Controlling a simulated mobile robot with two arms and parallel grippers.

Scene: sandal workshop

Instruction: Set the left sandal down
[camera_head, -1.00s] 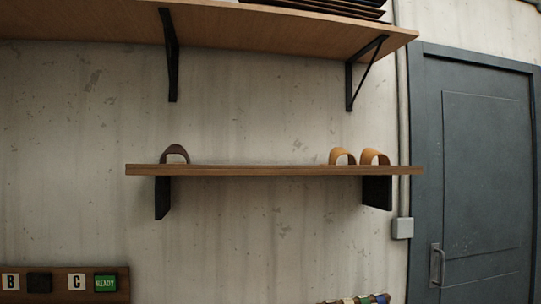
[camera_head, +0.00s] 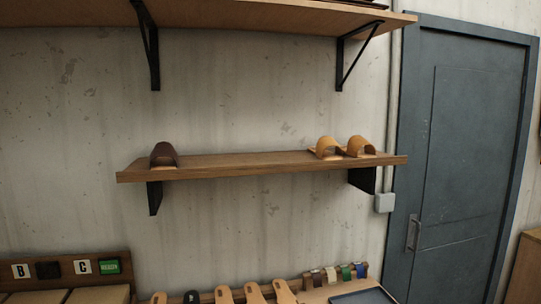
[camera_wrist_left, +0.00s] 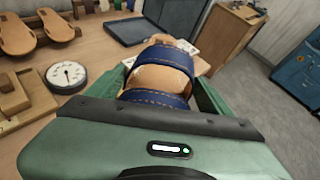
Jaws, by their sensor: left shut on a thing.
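In the left wrist view a sandal (camera_wrist_left: 158,80) with a tan sole and dark blue stitched straps sits between the green fingers of my left gripper (camera_wrist_left: 162,88). The gripper is shut on it. The sandal's near end is hidden behind the gripper body, and I cannot tell whether its underside touches anything. The wooden workbench (camera_wrist_left: 100,52) shows around and beyond it. Neither gripper is in the head view.
The wall shelf (camera_head: 235,164) holds a dark brown sandal (camera_head: 163,154) and two tan sandals (camera_head: 328,147), with bare room between. On the bench are a round dial (camera_wrist_left: 66,74), sandal soles (camera_wrist_left: 15,36), a dark tray (camera_wrist_left: 130,29) and a wooden fixture (camera_wrist_left: 22,98).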

